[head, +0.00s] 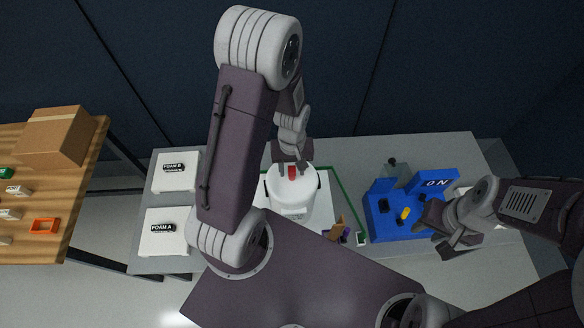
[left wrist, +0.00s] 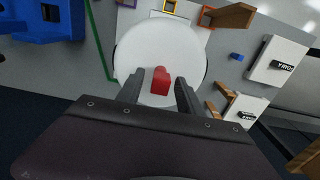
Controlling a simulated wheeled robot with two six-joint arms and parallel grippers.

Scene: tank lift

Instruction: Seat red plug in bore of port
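The red plug (head: 292,172) stands at the top of the white round tank (head: 291,197). In the left wrist view the red plug (left wrist: 160,80) lies between my left fingers, against the white tank top (left wrist: 160,48). My left gripper (head: 290,165) is over the tank; in its wrist view the left gripper (left wrist: 158,92) is open, with a gap on each side of the plug. The bore of the port is hidden or too small to make out. My right gripper (head: 438,230) looks open and empty, at the front right of the blue unit.
The blue unit (head: 382,225) with a yellow part (head: 404,213) stands right of the tank on the grey table (head: 350,148). Two white foam boxes (head: 168,232) stand at left. A brown bracket (head: 335,229) is close to the tank. A wooden table (head: 70,185) is far left.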

